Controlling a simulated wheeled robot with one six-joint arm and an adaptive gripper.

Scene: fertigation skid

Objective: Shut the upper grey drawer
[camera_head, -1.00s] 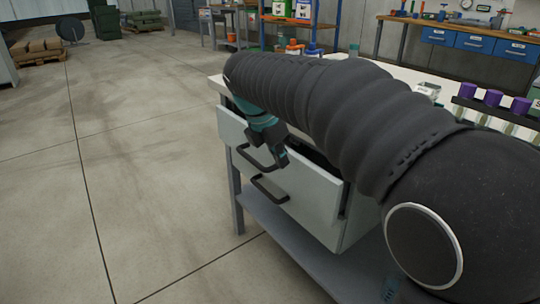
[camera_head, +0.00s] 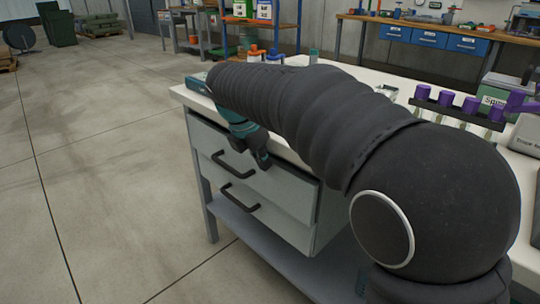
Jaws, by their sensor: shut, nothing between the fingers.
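The upper grey drawer (camera_head: 207,139) is in the bench's drawer unit, above the lower grey drawer (camera_head: 270,215). My black-sleeved arm hides the top right part of the drawer unit.
The white bench top (camera_head: 345,69) carries a rack with purple-capped tubes (camera_head: 447,98) and a grey-green box (camera_head: 497,92) at right. A lower shelf (camera_head: 262,228) runs under the drawers.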

